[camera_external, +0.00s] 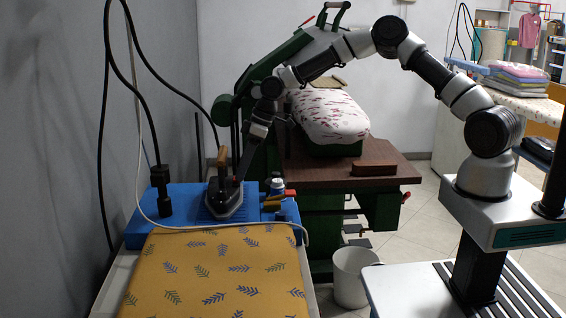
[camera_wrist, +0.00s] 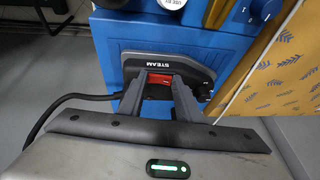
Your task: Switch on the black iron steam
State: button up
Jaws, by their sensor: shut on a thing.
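The black iron (camera_external: 224,203), with a wooden handle (camera_external: 222,156), stands on the blue board end (camera_external: 180,204). In the wrist view, the iron's dark end (camera_wrist: 197,66) carries the word STEAM. A red switch (camera_wrist: 158,90) shows below that word, between my fingers and partly hidden by them. My gripper (camera_wrist: 167,77) reaches to the iron, its fingertips close together at the switch and shut on it. In the external view, my gripper (camera_external: 239,181) comes down at the iron's right side. The switch's on or off position cannot be told.
A can (camera_external: 278,186) and small coloured items stand right of the iron. A yellow leaf-print cloth (camera_external: 220,275) covers the board in front. A cable hangs at the left wall. A green press (camera_external: 300,45) with a brown table (camera_external: 395,171) stands behind; a white bin (camera_external: 353,277) is on the floor.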

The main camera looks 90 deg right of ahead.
jog(key=shift+a+f+h+b, duration=0.25)
jog(key=shift+h+b, duration=0.15)
jog(key=shift+b, duration=0.25)
jog(key=shift+r, duration=0.2)
jog(key=o, duration=1)
jog(key=shift+o, duration=0.2)
jog(key=shift+r, duration=0.15)
jog(key=v, duration=1.7)
jog(key=shift+s+a+p, duration=0.15)
jog(key=shift+a+p, duration=0.2)
